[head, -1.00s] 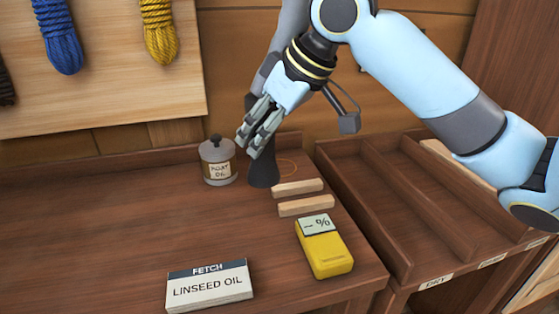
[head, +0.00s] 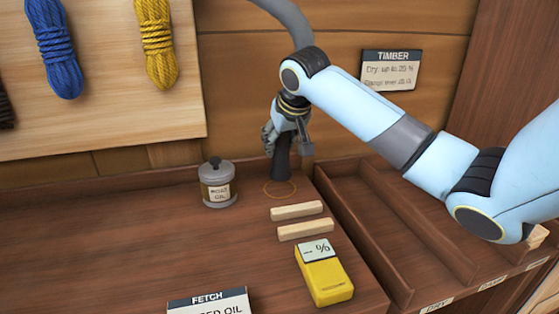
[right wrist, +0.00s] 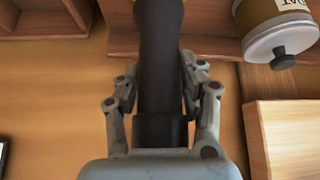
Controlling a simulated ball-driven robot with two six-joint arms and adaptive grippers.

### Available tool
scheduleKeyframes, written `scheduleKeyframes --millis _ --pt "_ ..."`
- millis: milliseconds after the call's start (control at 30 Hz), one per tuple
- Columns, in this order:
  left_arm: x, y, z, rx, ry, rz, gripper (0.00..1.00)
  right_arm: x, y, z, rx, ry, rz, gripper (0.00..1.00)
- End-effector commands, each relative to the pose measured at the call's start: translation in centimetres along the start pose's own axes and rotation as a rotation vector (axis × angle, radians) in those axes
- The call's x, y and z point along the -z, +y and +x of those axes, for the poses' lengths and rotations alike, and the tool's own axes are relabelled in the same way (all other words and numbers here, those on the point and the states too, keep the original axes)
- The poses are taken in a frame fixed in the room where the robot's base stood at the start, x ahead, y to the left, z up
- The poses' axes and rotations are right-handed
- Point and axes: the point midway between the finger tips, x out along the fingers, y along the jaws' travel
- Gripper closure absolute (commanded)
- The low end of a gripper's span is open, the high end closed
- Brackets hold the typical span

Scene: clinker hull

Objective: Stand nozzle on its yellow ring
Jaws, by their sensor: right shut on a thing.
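The nozzle (head: 281,168) is dark grey, with a grey hose (head: 288,18) running up from it and out at the top of the head view. My right gripper (head: 276,143) is shut around its upper part. The nozzle is about upright, and its foot shows at the back part of the thin yellow ring (head: 265,190) on the bench. I cannot tell whether the foot touches the wood or hangs just above it. In the right wrist view the nozzle (right wrist: 160,45) passes between both fingers. My left gripper is not in view.
An oil jar (head: 218,185) stands left of the ring. Two wooden sticks (head: 297,210) and a yellow meter (head: 325,276) lie in front. A label card (head: 208,304) is at the front edge. A divided tray (head: 400,235) is at right. The bench's left side is clear.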

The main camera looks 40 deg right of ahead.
Motion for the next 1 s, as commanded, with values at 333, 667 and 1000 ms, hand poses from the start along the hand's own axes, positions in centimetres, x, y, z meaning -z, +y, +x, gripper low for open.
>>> scheduleKeyframes --millis 333,667,1000 --pt "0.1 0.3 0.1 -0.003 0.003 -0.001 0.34 -1.7 -0.1 3.3 -0.001 -0.003 -0.001 1.0" --pt "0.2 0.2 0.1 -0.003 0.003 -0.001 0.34 -2.0 -0.1 3.8 0.0 0.001 -0.001 1.0" --pt "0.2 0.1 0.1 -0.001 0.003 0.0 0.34 -2.1 -0.1 3.9 0.0 0.0 -0.001 0.38"
